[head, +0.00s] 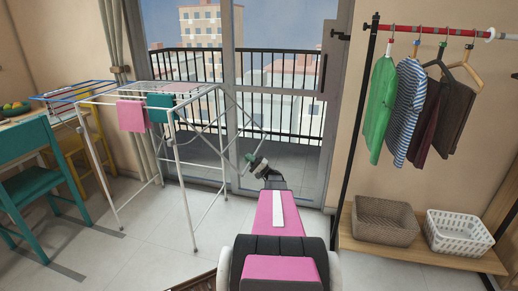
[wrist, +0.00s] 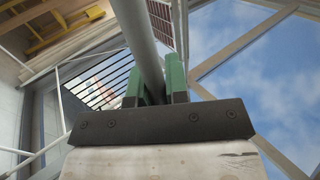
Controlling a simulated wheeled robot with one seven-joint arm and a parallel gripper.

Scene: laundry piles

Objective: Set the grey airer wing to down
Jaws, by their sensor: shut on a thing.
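The white airer (head: 187,150) stands left of centre in the head view, before the balcony door. Its grey wing (head: 236,112) hangs off the right end, sloping steeply downward to the right. My gripper (head: 254,160) is at the wing's lower right part. In the wrist view my gripper (wrist: 157,82) has its green fingers either side of a thick grey bar (wrist: 142,35), shut on it. The far ends of the bar are out of that view. The exact grip spot on the wing is small in the head view.
A blue wing (head: 62,88) extends level on the airer's left. Pink cloth (head: 131,116) and teal cloth (head: 161,106) hang on the airer. A teal chair (head: 30,165) stands left. A clothes rack (head: 352,130) with baskets on its shelf stands right. Floor between is clear.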

